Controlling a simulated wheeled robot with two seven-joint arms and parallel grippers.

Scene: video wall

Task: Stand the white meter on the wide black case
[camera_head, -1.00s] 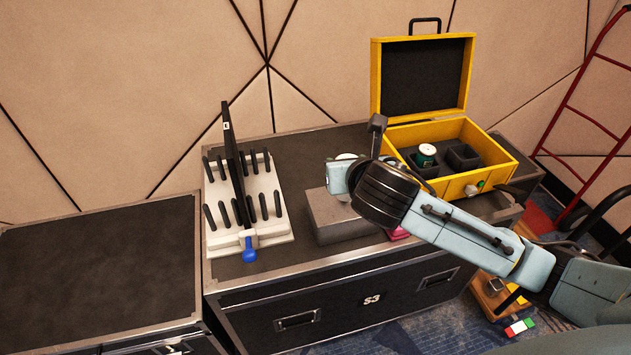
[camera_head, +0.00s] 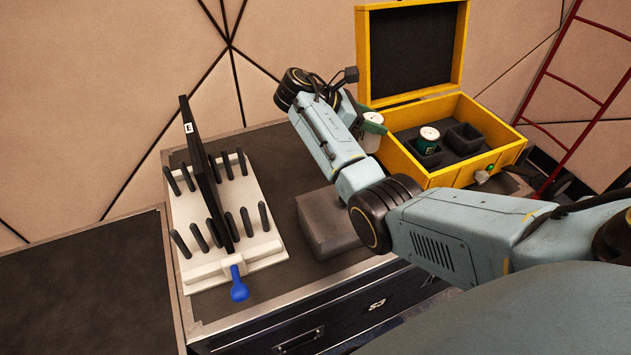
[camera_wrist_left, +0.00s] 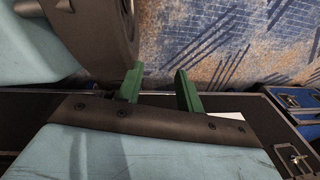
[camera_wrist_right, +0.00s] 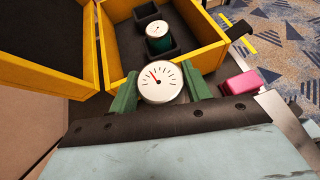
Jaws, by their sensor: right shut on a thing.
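My right gripper (camera_wrist_right: 160,88) is shut on the white meter (camera_wrist_right: 158,82), whose round dial with a red needle faces the right wrist camera. In the head view the meter is a small pale shape (camera_head: 371,142) between green fingers, partly hidden by my arm, beside the yellow box. Whether its base touches anything is hidden. The black case with the S3 label (camera_head: 270,180) spans the middle of the head view. My left gripper (camera_wrist_left: 160,90) is open and empty in the left wrist view, and out of the head view.
An open yellow box (camera_head: 410,160) holds a green and white gauge (camera_head: 429,138) in dark foam. A grey block (camera_head: 325,225) and a white pegged rack (camera_head: 265,245) with a dark panel stand on the case. A pink object (camera_wrist_right: 241,86) lies near the box. Another black case top (camera_head: 90,280) is bare.

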